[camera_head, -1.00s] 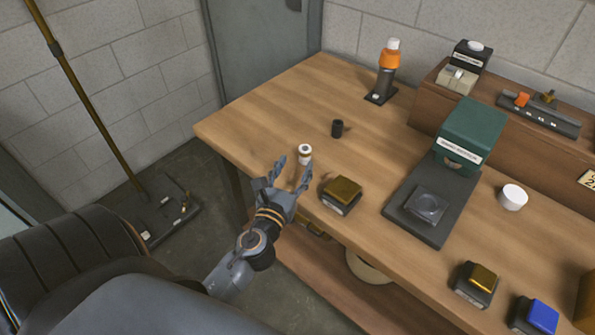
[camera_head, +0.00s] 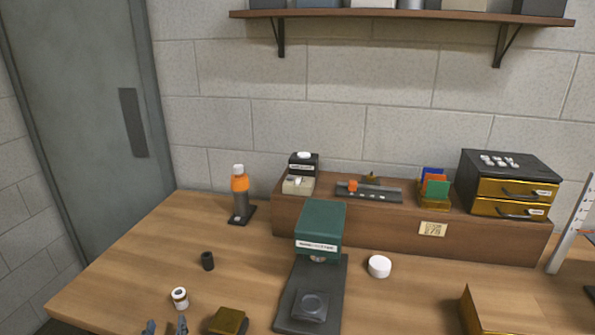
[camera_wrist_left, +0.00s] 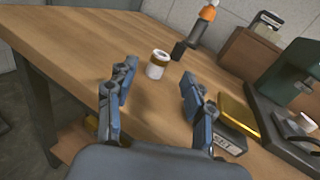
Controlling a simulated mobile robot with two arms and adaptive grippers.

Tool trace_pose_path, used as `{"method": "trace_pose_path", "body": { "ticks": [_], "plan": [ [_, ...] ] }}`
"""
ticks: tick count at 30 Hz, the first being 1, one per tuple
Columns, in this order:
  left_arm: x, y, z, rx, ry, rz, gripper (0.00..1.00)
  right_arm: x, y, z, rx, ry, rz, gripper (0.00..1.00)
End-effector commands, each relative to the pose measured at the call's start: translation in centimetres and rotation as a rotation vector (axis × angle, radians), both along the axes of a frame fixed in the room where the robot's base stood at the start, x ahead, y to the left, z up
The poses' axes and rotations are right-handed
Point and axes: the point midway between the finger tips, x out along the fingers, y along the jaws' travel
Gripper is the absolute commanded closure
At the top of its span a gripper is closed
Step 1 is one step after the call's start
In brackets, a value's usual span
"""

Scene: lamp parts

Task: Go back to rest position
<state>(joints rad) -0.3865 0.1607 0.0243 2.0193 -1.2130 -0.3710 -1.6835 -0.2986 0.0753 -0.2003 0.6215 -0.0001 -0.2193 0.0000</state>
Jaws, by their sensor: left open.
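My left gripper (camera_head: 166,328) shows only its fingertips at the bottom edge of the head view. In the left wrist view my left gripper (camera_wrist_left: 155,98) is open, its two fingers wide apart with nothing between them. A gold-topped dark box (camera_head: 228,321) lies to the right of the gripper, and shows beside the right finger in the left wrist view (camera_wrist_left: 239,115). My right gripper is not in view.
A raised wooden shelf (camera_head: 390,222) runs along the wall.

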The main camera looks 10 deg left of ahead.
Motion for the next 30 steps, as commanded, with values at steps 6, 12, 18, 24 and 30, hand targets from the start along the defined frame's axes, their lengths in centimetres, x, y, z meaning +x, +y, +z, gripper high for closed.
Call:
{"method": "trace_pose_path", "body": {
  "ticks": [6,12,18,24,30],
  "plan": [
    [-3.5,1.4,-1.7,-0.694,-0.094,0.239,0.47,-0.4,-0.5,0.0,-0.007,0.006,0.002,0.68],
    [-8.9,-0.9,-6.2,-1.469,-0.159,0.615,0.47,-0.4,-0.6,0.0,-0.008,0.007,0.002,0.68],
    [-14.1,-5.7,-9.2,-1.939,-0.160,1.010,0.47,-0.3,-0.6,0.0,-0.008,0.006,0.002,0.68],
    [-18.5,-10.1,-10.0,-2.167,-0.136,1.358,0.47,-0.3,-0.6,0.0,-0.007,0.006,0.002,0.68],
    [-21.1,-13.0,-11.6,-2.239,-0.114,1.611,0.47,-0.3,-0.5,0.0,-0.006,0.004,0.001,0.68]
  ]
}}
